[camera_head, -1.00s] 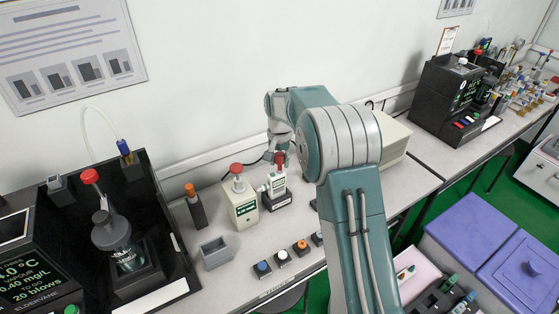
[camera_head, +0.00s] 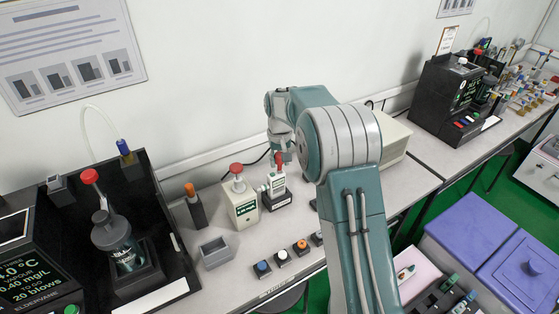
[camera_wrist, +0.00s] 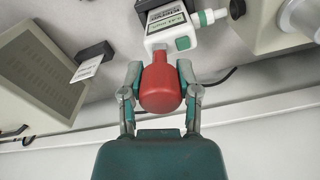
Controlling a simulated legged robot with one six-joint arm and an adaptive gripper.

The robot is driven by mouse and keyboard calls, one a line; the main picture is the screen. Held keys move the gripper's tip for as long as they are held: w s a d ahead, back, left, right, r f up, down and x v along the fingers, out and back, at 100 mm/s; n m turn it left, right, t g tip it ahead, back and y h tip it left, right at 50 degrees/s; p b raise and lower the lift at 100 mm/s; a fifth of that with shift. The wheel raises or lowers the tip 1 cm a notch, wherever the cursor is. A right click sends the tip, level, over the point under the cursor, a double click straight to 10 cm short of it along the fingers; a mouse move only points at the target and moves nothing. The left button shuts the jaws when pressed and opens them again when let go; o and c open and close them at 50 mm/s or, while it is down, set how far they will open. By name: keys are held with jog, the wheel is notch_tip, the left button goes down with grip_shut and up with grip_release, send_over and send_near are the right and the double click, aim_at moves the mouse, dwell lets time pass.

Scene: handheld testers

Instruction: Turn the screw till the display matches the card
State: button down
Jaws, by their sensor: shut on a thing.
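A small white handheld tester (camera_head: 275,184) stands upright in a dark cradle (camera_head: 278,203) on the bench. In the wrist view, the tester (camera_wrist: 163,28) has a small display (camera_wrist: 166,20), a green button and a pale green side nozzle. The display's digits are too small to read surely. A red knob (camera_wrist: 161,84) sits at the tester's top end. My gripper (camera_wrist: 161,88) is shut on this knob, one finger on each side. A white card (camera_wrist: 88,68) with fine, unreadable print fronts a dark block nearby; I cannot tell if it is the task's card.
A cream box with a red knob (camera_head: 238,170) stands left of the tester. A grey tray (camera_head: 215,252) and several coloured-button blocks lie in front. A black station with a flask (camera_head: 115,235) is at left. A beige case (camera_head: 394,138) stands behind my arm.

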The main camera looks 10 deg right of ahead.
jog(key=shift+c, duration=1.3)
grip_release()
jog(key=shift+f+n, duration=0.2)
jog(key=shift+n, duration=0.1)
jog(key=shift+r, duration=0.1)
jog(key=shift+r, duration=3.6)
